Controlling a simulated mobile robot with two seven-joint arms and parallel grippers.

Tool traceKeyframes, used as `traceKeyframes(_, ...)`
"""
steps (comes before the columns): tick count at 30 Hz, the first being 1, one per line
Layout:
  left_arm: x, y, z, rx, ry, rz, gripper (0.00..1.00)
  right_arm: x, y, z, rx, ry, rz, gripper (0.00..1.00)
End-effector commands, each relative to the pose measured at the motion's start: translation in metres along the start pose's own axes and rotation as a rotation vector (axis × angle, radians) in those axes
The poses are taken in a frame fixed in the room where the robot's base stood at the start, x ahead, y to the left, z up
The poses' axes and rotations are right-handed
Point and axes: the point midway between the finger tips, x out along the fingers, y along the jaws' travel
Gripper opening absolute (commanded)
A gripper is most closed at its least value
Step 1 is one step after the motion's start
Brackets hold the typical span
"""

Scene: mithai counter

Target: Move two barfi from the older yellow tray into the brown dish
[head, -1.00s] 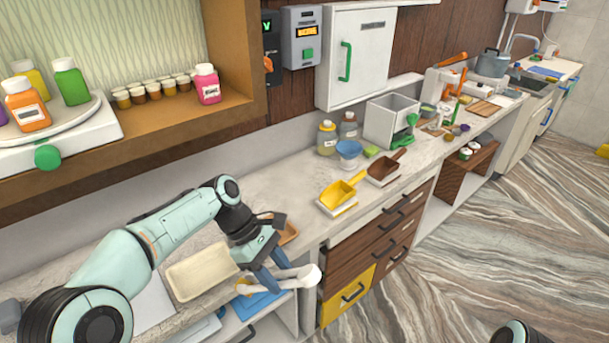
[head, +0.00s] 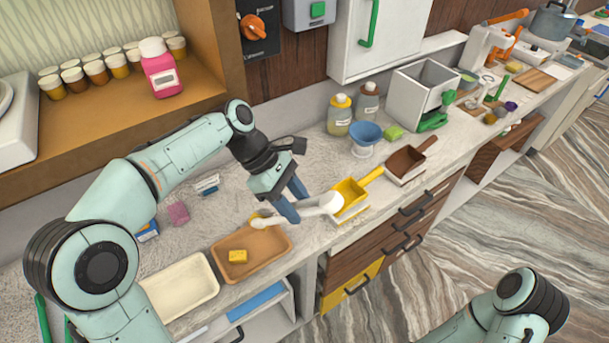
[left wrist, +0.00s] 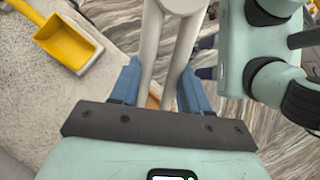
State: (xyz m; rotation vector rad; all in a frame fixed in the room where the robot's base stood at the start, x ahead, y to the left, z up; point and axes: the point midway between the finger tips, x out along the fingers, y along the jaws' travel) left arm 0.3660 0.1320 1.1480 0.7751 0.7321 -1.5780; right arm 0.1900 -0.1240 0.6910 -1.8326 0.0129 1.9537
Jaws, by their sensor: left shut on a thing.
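My left gripper (head: 292,204) is shut on pale tongs (head: 300,214), held above the counter. In the left wrist view the tongs' two arms (left wrist: 168,45) run between the blue fingers. Their rounded end points right; their tips point left, over the far right edge of the brown dish (head: 272,234). A small yellow patch (head: 256,217) shows at the tips; it looks like a barfi, but I cannot tell surely. One yellow barfi (head: 238,256) lies in the brown dish. An empty cream tray (head: 180,288) stands left of the dish.
A yellow scoop (head: 350,193) lies just right of the tongs, with a brown scoop (head: 405,162) beyond. A blue bowl (head: 366,134) and jars (head: 340,115) stand behind. A pink block (head: 178,213) lies behind the trays. The counter behind the dish is mostly clear.

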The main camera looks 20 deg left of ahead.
Motion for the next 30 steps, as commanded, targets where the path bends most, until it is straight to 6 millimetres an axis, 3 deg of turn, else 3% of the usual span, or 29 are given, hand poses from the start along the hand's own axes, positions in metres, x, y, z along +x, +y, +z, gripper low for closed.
traceKeyframes(17, 0.003, -0.001, -0.002, 0.0, 0.0, -0.002, 0.0, 0.001, 0.001, 0.002, 0.001, -0.002, 0.001, 0.43)
traceKeyframes(30, 0.04, 0.001, -0.029, -0.002, -0.001, -0.003, 0.0, 0.001, 0.001, 0.001, 0.001, -0.002, 0.001, 0.43)
